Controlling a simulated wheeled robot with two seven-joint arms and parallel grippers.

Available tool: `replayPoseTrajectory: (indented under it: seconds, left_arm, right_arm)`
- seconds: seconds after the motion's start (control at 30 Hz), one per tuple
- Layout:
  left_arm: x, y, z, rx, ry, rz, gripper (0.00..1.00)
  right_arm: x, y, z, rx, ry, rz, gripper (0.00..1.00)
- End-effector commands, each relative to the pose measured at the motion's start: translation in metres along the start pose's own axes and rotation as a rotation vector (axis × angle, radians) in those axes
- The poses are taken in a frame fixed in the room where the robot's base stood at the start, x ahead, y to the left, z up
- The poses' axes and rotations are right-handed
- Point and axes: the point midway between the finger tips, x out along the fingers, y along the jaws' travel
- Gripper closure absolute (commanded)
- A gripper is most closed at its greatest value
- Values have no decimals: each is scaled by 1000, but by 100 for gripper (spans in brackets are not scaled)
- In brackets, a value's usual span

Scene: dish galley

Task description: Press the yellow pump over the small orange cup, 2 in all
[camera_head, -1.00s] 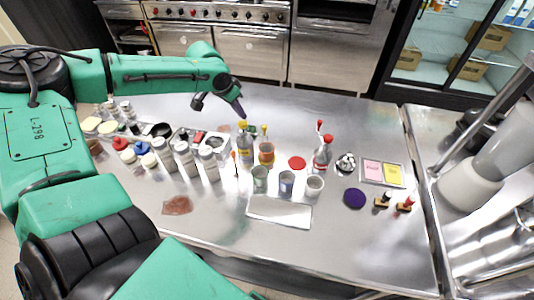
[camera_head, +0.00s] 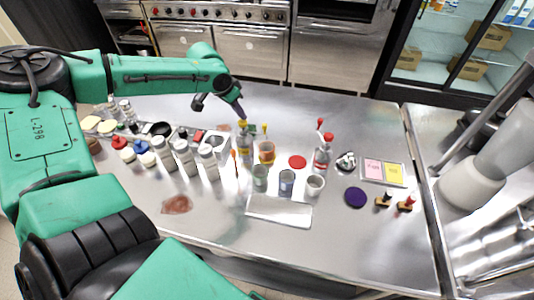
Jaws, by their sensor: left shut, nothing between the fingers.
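A bottle with a yellow pump head (camera_head: 242,124) stands upright near the middle of the table. A small orange cup (camera_head: 266,149) stands just to its right, close to the bottle. My left gripper (camera_head: 240,112) is shut and empty, pointing down with its tips right at the top of the yellow pump. I cannot tell whether they touch it. A second yellow-topped item (camera_head: 264,129) shows behind the orange cup, partly hidden. My right gripper is not in view.
Grey-green cups (camera_head: 260,172) and a pale cup (camera_head: 315,185) stand in front, behind a silver tray (camera_head: 279,210). A red-topped bottle (camera_head: 323,157) stands to the right, and several white bottles (camera_head: 184,155) to the left.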

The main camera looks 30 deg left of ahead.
Motion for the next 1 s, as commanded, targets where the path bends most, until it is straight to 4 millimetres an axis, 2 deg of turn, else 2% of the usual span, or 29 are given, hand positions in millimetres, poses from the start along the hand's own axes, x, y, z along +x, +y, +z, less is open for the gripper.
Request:
replayPoseTrajectory:
  seconds: [0.57,0.83,1.0]
  left_arm:
    - [21,0,10,-1,-4,1,100]
    - [20,0,10,-2,-7,2,100]
    - [8,1,6,-2,-7,3,100]
  right_arm:
    - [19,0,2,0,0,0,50]
    - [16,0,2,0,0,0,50]
    - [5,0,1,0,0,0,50]
